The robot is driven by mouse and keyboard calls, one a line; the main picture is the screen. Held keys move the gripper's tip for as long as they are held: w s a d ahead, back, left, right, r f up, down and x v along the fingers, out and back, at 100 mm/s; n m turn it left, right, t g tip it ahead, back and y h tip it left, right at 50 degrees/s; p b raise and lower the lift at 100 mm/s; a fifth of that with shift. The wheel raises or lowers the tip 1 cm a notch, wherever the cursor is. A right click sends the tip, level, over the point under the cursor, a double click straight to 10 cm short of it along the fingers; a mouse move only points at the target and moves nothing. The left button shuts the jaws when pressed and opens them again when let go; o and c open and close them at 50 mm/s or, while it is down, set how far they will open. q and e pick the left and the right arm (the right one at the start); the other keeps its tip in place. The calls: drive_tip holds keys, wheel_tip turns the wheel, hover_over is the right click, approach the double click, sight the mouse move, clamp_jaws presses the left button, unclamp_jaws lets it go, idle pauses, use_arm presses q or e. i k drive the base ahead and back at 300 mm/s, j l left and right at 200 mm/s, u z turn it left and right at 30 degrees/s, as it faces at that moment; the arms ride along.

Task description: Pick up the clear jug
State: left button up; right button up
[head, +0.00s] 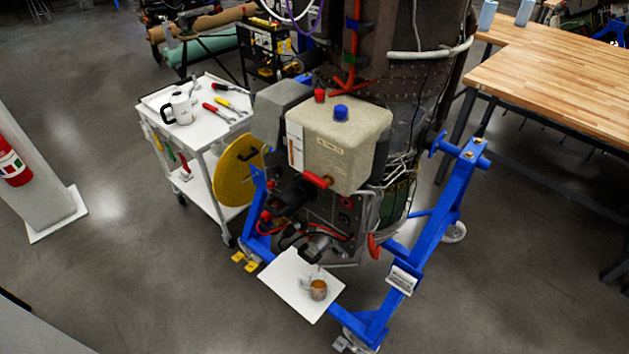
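Two vessels show that could be the jug. A small rounded vessel (318,289), with a see-through look and orange-brown colour, stands on a white flat plate (285,280) low at the front of the blue stand. A pale whitish jug (182,107) with a black handle on its left stands upright on the top of a white cart (215,131) at the left. I cannot tell for sure which is the clear jug. Neither of my grippers is in view.
Red-handled and yellow-handled tools (219,112) lie right of the whitish jug. The blue turbine stand (440,225) with a beige tank (340,140) fills the middle. A wooden table (560,75) is at right, a pillar (35,170) at left. Floor in front is clear.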

sight(320, 282)
drive_tip(key=i+j+z, duration=0.75)
drive_tip(key=j+z, duration=0.25)
drive_tip(key=j, duration=0.15)
drive_tip(key=i+j+z, duration=0.25)
drive_tip(key=j, duration=0.15)
drive_tip(key=j+z, duration=0.25)
drive_tip(key=j, duration=0.15)
